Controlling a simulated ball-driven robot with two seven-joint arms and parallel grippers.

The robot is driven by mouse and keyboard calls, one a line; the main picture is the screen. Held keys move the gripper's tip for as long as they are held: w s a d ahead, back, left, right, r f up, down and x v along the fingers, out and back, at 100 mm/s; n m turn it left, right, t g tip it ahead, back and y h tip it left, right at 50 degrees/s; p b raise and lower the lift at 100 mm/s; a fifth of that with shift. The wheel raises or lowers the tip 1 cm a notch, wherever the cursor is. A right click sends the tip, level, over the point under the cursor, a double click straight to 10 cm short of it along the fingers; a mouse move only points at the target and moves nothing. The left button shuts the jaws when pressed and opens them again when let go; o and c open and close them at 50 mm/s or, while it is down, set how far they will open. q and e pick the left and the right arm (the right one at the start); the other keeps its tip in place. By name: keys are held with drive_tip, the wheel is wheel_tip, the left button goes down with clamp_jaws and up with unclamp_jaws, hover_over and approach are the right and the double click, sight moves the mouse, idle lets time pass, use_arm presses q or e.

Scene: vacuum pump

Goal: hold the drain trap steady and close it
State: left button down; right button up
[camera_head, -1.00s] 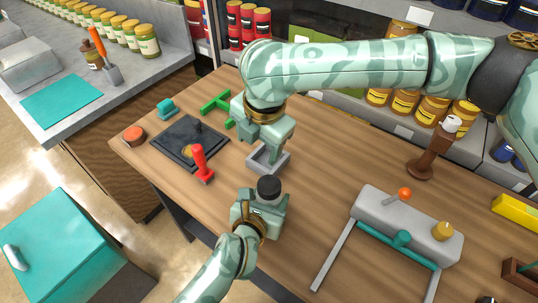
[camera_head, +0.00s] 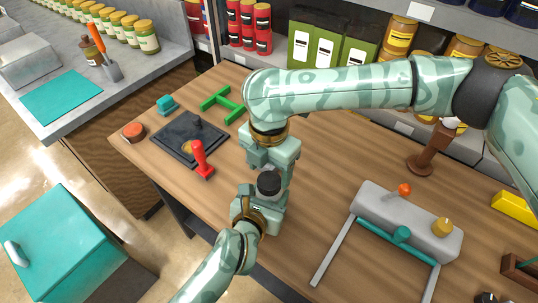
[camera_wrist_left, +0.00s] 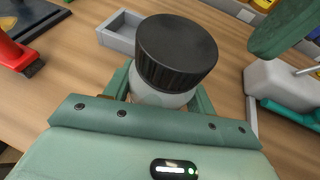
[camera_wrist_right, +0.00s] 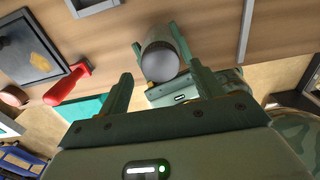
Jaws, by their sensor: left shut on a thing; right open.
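The drain trap is a pale jar (camera_wrist_left: 160,96) with a ribbed black cap (camera_wrist_left: 177,52) on its top. I cannot tell how tight the cap sits. My left gripper (camera_head: 262,207) is shut around the jar body and holds it near the table's front edge; the cap (camera_head: 269,183) stands clear above its fingers. My right gripper (camera_head: 271,160) is open and empty, close above and behind the cap. In the right wrist view the cap (camera_wrist_right: 160,62) lies ahead of its spread fingers (camera_wrist_right: 182,88), apart from them.
A small grey open tray (camera_wrist_left: 118,32) lies behind the jar. A red-handled tool (camera_head: 201,160) and a dark square plate (camera_head: 188,138) are to the left. A grey unit with an orange knob (camera_head: 395,215) stands on the right.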

sight(269, 180)
drive_tip(key=shift+f, duration=1.55)
drive_tip(key=c, duration=1)
drive_tip(key=shift+m, duration=0.8)
drive_tip(key=o, duration=1.1)
drive_tip(key=shift+c, duration=0.2)
drive_tip(key=shift+r, duration=0.1)
drive_tip(key=shift+r, duration=2.15)
